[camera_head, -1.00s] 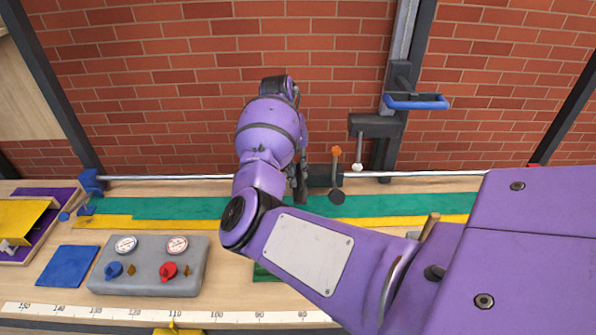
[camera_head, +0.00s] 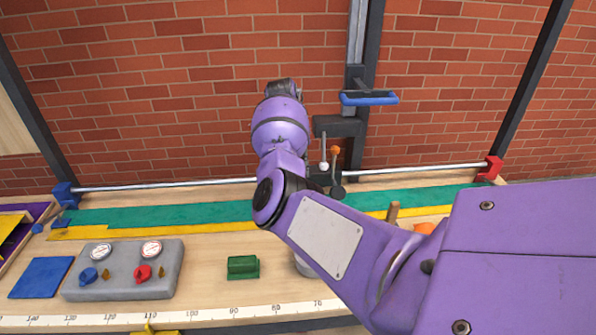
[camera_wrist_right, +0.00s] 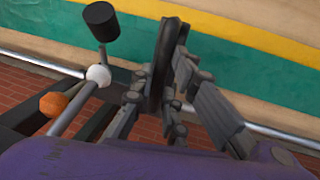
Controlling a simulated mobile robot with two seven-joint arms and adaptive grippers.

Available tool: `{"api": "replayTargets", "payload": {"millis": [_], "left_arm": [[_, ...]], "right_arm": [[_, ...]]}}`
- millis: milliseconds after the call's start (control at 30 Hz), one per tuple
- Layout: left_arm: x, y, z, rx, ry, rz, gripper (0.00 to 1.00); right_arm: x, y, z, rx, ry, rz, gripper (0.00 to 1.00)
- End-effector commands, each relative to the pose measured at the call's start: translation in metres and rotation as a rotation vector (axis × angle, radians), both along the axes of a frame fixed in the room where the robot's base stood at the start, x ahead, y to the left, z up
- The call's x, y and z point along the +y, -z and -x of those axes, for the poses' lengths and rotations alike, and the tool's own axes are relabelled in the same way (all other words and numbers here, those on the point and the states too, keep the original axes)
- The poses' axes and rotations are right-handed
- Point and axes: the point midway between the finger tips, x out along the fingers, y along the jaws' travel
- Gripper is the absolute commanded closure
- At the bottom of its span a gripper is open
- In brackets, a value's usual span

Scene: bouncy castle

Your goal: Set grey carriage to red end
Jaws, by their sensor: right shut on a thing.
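The dark grey carriage (camera_head: 322,173) sits on the metal rail (camera_head: 420,173), right of its middle. It is partly hidden by my arm. A lever with an orange knob (camera_head: 335,150) stands beside it. The red end block (camera_head: 489,168) is at the rail's right end, with bare rail between it and the carriage. My right gripper (camera_head: 309,176) is at the carriage, mostly hidden in the head view. In the right wrist view its fingers (camera_wrist_right: 155,100) are closed around a dark upright part (camera_wrist_right: 164,58) at the rail. My left gripper is not in view.
A blue end block (camera_head: 64,194) is at the rail's left end. A dark post with a blue handle (camera_head: 368,98) and a white-ball lever (camera_head: 323,167) stands behind the carriage. A gauge box (camera_head: 125,270), blue square (camera_head: 41,277) and green block (camera_head: 243,267) lie in front.

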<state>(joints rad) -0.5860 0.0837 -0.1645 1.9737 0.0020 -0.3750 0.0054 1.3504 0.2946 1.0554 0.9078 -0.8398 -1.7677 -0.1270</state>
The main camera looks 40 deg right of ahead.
Motion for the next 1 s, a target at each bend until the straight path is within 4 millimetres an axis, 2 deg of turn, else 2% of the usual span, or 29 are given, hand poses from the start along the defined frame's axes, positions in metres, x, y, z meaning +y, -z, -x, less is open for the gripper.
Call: {"api": "replayTargets", "payload": {"millis": [33,167,467,567,667,1000], "left_arm": [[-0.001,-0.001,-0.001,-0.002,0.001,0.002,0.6],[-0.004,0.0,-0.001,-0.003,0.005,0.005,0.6],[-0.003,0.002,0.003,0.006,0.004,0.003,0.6],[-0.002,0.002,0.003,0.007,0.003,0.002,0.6],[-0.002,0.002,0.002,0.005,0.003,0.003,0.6],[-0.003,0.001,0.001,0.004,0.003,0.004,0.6]], "right_arm": [[-0.001,-0.001,0.0,-0.002,0.002,0.001,0.85],[0.0,-0.001,0.0,-0.002,0.002,0.001,0.68],[0.0,-0.001,0.0,-0.002,0.001,0.0,0.68],[0.001,-0.006,-0.002,-0.003,0.0,0.001,0.68],[0.003,-0.02,-0.003,-0.004,0.0,0.001,0.68],[0.015,-0.089,-0.01,-0.004,0.0,0.001,0.68]]}}
